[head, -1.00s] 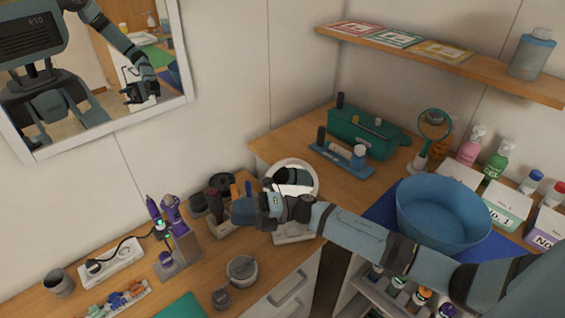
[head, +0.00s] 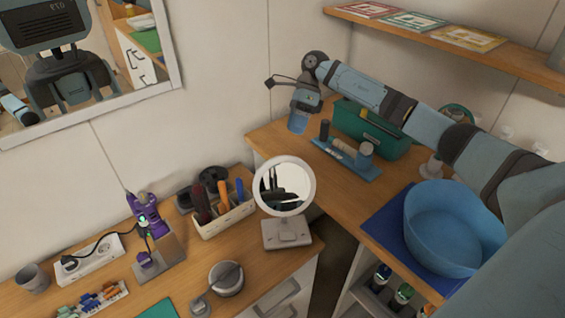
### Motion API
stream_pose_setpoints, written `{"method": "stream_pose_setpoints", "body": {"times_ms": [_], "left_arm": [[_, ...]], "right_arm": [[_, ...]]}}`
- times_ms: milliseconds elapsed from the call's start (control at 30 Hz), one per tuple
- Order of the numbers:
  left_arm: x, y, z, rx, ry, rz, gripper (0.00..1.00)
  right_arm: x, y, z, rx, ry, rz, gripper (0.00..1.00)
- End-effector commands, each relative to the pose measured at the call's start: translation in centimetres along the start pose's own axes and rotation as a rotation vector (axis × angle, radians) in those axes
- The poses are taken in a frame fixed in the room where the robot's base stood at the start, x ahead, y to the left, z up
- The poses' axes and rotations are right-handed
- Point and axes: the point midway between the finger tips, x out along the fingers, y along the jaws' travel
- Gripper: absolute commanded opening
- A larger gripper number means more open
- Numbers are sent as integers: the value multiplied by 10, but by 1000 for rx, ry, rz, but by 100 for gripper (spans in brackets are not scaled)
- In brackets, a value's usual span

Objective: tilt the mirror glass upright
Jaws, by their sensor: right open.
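The vanity mirror (head: 286,233) stands on the wooden counter on its pale base. Its round glass (head: 292,178), in a white ring, is near upright and faces me, leaning back slightly; the exact angle is hard to tell. Dark shapes are reflected in it. My right gripper (head: 299,112) is up and behind the mirror, to its upper right near the wall corner, apart from it. It is open and touches no part of the mirror. My left gripper is not in view.
An organizer with brushes (head: 228,218) stands left of the mirror, and a round lidded pot (head: 226,279) in front. A blue tray (head: 346,165) with small items and a green case (head: 365,128) lie under my right arm. A blue basin (head: 452,240) stands at right.

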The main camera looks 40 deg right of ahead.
Motion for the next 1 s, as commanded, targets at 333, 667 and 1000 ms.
{"method": "stream_pose_setpoints", "body": {"times_ms": [333, 667, 1000], "left_arm": [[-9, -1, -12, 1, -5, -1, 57], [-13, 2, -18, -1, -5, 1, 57], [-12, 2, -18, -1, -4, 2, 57]], "right_arm": [[74, 2, 1, 1, 0, 5, 43], [111, 1, 1, 1, -2, 2, 43], [114, 0, 1, 1, -2, 1, 36]]}}
